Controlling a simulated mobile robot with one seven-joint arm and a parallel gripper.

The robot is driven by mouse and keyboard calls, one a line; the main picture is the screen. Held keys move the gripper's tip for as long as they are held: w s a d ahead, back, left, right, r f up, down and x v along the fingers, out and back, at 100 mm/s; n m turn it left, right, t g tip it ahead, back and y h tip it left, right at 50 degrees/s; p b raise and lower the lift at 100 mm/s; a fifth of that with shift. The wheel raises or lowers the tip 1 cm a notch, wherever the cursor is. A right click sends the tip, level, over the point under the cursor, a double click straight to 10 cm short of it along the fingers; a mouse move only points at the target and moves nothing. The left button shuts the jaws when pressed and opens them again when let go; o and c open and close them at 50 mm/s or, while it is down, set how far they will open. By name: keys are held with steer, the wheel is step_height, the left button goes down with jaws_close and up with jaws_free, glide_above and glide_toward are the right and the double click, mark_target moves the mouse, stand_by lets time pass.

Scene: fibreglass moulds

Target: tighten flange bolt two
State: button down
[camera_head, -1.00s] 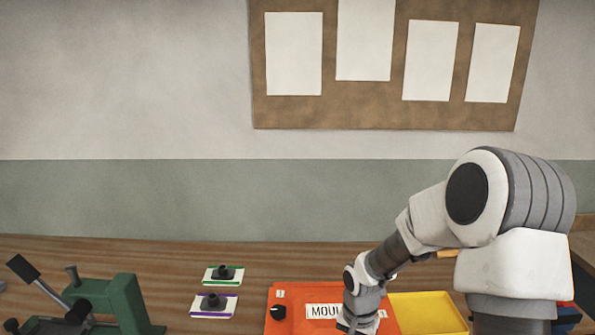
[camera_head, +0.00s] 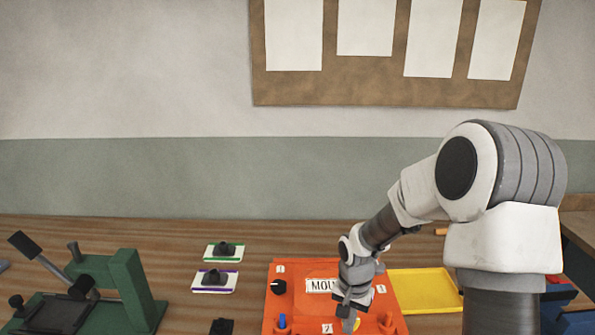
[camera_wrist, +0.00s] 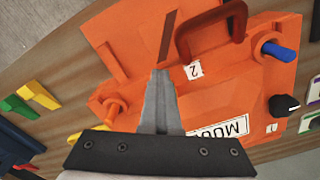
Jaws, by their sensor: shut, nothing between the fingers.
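The orange mould (camera_head: 272,310) lies on the bench at the bottom middle of the head view. It carries number plates 1 (camera_head: 281,268), 2 (camera_head: 327,328) and 3 (camera_head: 381,289). In the wrist view, plate 2 (camera_wrist: 194,71) sits beside a dark red handle-like loop (camera_wrist: 184,40). A blue peg (camera_wrist: 278,52) and an orange bolt-like peg (camera_wrist: 113,108) stand at opposite sides. I cannot tell a bolt at plate 2 apart. My gripper (camera_head: 347,320) is over the mould's front part, just right of plate 2. Its fingers (camera_wrist: 160,76) are shut and empty.
A black knob (camera_head: 279,287) stands on the mould's left side. A yellow tray (camera_head: 425,288) is to its right. Two holders, green-edged (camera_head: 212,253) and purple-edged (camera_head: 205,286), lie left of it. A green press (camera_head: 127,285) stands far left. Bare bench lies behind the mould.

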steer(key=shift+w+a+b, duration=0.4)
steer(key=shift+a+b, duration=0.1)
steer(key=shift+a, duration=0.1)
steer(key=shift+w+a, duration=0.1)
steer(key=shift+w, duration=0.15)
stand_by(0.3)
steer(key=shift+a+b, duration=0.15)
steer(key=shift+b, duration=0.15)
steer(key=shift+s+a, duration=0.2)
steer(key=shift+s, duration=0.05)
step_height(320, 180, up, 6)
steer(key=p, duration=0.3)
steer(key=shift+p, duration=0.4)
steer(key=shift+s+d, duration=0.1)
steer(key=shift+d, duration=0.05)
